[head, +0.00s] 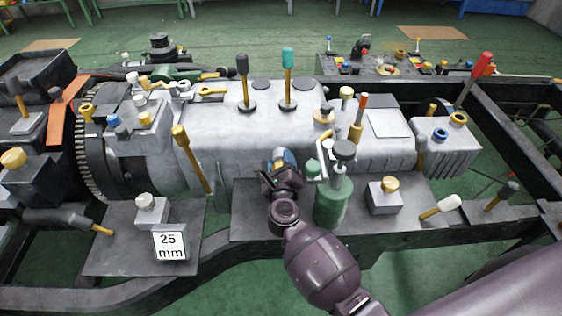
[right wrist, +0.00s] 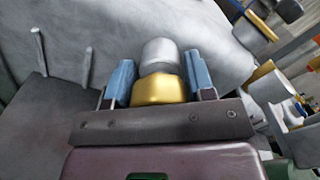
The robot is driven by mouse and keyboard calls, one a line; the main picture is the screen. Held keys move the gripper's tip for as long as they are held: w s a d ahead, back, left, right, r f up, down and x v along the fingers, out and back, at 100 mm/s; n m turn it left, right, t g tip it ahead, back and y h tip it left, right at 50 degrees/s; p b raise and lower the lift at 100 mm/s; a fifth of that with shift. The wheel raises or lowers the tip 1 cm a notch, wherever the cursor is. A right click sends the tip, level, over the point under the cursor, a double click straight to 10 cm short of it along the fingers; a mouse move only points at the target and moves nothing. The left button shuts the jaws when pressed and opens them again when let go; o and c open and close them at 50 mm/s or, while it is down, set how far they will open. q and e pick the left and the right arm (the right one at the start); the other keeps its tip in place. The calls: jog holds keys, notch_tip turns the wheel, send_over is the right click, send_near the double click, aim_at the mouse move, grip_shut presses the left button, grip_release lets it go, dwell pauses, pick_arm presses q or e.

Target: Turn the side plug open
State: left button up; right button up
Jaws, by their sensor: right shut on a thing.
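The side plug (right wrist: 158,90) shows in the right wrist view as a gold body with a rounded silver-grey part beyond it. My right gripper (right wrist: 161,74) has its blue fingers on both sides of it and is shut on it. In the head view my right gripper (head: 284,158) is against the front side of the grey gearbox housing (head: 240,135), and the plug is hidden behind the gripper. How far the plug is turned cannot be told. My left gripper is not in view.
A green bottle (head: 333,202) with a black cap stands close to the right of my right gripper. A small grey block with a gold knob (head: 385,197) is farther right. A "25 mm" sign (head: 170,245) stands front left. Several levers rise from the housing.

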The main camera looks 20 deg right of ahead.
dwell(0.3)
jog(key=o, duration=0.9)
jog(key=v, duration=1.1)
jog(key=shift+r, duration=0.1)
